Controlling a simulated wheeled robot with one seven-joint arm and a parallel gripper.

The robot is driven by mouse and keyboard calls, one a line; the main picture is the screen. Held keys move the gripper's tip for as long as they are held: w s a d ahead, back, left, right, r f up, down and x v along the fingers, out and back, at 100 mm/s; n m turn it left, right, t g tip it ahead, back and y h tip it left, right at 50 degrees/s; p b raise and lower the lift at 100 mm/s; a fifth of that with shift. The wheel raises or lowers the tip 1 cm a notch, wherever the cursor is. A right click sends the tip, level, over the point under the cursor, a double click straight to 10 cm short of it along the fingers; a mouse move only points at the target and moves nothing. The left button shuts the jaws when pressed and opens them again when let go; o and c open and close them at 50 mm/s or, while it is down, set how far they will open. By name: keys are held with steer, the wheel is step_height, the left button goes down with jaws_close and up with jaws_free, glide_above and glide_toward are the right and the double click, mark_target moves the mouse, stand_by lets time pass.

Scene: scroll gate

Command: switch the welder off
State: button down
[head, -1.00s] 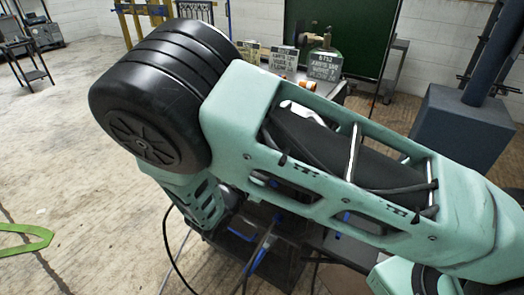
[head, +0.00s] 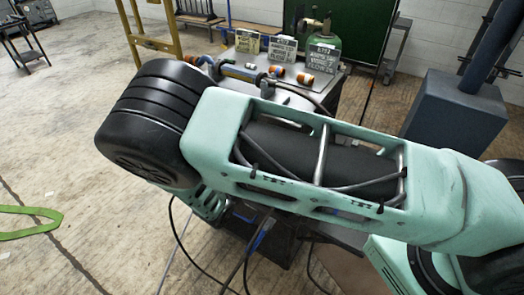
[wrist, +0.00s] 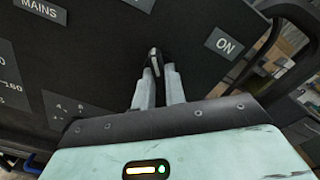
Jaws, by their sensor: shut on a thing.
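The welder's dark front panel (wrist: 100,65) fills much of the wrist view, tilted in the picture. It carries a MAINS label (wrist: 40,9) at upper left and an ON label (wrist: 224,42) at right. Another label at the top edge is cut off and unreadable. A small black rotary switch (wrist: 154,57) with a pale line sits between the labels. My gripper (wrist: 155,76) is shut on this switch, a finger on either side. In the head view my own arm hides the gripper and the switch; part of a dark box shows below the arm.
A blue-grey block (head: 455,108) stands at right. Cables hang below my arm. A green strap (head: 30,222) lies on the open floor at left.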

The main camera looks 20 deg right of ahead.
steer(key=shift+a+f, duration=0.1)
stand_by(0.4)
steer(key=c, duration=1.5)
jaws_free()
steer(key=shift+o, duration=0.2)
steer(key=b+v, duration=0.3)
steer(key=v, duration=1.4)
steer(key=shift+s, duration=0.15)
steer(key=s+d+r+m+g+y, duration=0.3)
steer(key=s+r+m+g+y, duration=0.2)
steer(key=m, duration=0.7)
steer(key=s+d+r+m+g+y, duration=0.4)
steer(key=s+r+m+y, duration=0.6)
steer(key=m, duration=0.3)
steer(key=shift+s+d+g, duration=0.2)
steer(key=shift+s+g, duration=0.55)
steer(key=shift+g, duration=0.05)
